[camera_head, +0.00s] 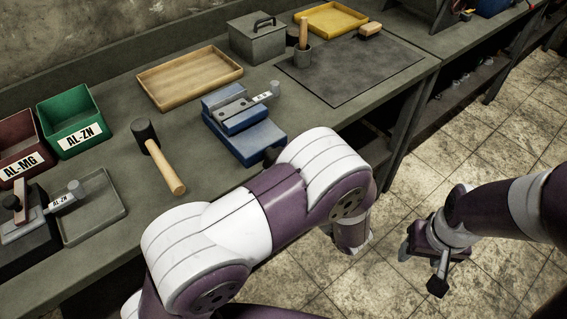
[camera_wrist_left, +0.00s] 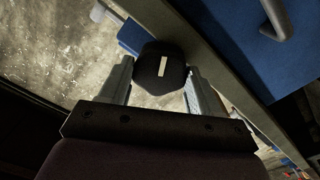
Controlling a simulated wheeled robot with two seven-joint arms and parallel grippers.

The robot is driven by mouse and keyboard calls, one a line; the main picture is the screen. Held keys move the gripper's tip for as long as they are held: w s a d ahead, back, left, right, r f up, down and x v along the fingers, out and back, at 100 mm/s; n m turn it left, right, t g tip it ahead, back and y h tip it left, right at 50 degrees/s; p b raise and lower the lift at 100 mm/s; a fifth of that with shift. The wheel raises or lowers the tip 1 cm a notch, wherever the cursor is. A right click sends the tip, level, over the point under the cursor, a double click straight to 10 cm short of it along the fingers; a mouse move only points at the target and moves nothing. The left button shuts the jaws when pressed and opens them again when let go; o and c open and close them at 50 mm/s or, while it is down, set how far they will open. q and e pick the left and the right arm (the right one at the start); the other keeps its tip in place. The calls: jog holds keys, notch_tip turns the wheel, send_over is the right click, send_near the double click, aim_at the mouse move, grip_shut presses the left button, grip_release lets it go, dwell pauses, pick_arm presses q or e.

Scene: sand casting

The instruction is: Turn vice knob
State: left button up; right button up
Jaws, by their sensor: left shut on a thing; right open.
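The blue vice (camera_head: 240,125) sits on the bench near its front edge, with a small labelled metal piece (camera_head: 265,97) at its far end. The dark vice knob (camera_head: 273,155) shows at its front, partly behind my left arm. In the left wrist view the black knob (camera_wrist_left: 162,76) with a white mark stands between the fingers. My left gripper (camera_wrist_left: 160,84) is shut on it. In the head view my left gripper is hidden by my arm. My right gripper (camera_head: 428,262) is open and empty, above the floor, well right of the bench.
A mallet (camera_head: 158,157), a wooden tray (camera_head: 190,78) and green AL-ZN bin (camera_head: 71,120) lie left of the vice. A lidded grey box (camera_head: 257,38) and dark mat (camera_head: 350,70) are behind. A blue panel with a handle (camera_wrist_left: 280,15) is near the left gripper.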

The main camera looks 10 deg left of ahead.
dwell(0.3)
pick_arm(q)
jog(key=o, duration=1.1)
jog(key=shift+c, duration=0.2)
jog(key=v, duration=1.2)
jog(key=shift+s+d, duration=0.25)
jog(key=shift+d, duration=0.05)
